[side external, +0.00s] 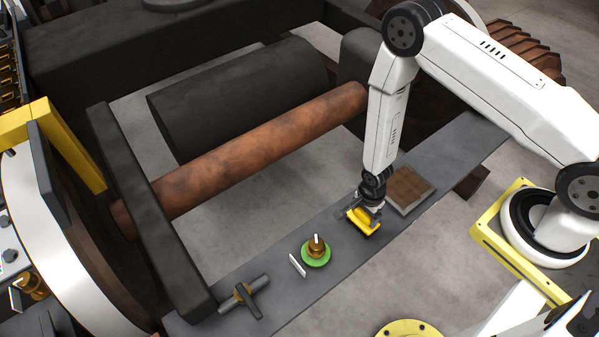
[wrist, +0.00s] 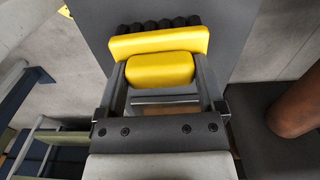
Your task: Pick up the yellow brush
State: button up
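The yellow brush (side external: 363,221) is on the grey plank, directly below my wrist in the side view. In the wrist view the yellow brush (wrist: 160,45) has a wide yellow head with dark bristles along its far edge and a narrower yellow block nearer me. My gripper (wrist: 160,75) has one finger on each side of that block, with little or no gap showing. I cannot tell whether the fingers press on it. My gripper (side external: 364,209) is small and partly hidden by the brush and wrist in the side view.
The grey plank (side external: 283,280) also holds a brown block (side external: 410,188), a green disc with a brass knob (side external: 316,254), a small white piece (side external: 297,266) and a dark T-shaped tool (side external: 244,295). A rusty axle (side external: 250,155) runs behind the plank.

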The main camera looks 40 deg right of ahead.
jog(key=c, duration=0.8)
jog(key=shift+r, duration=0.2)
jog(key=shift+r, duration=4.85)
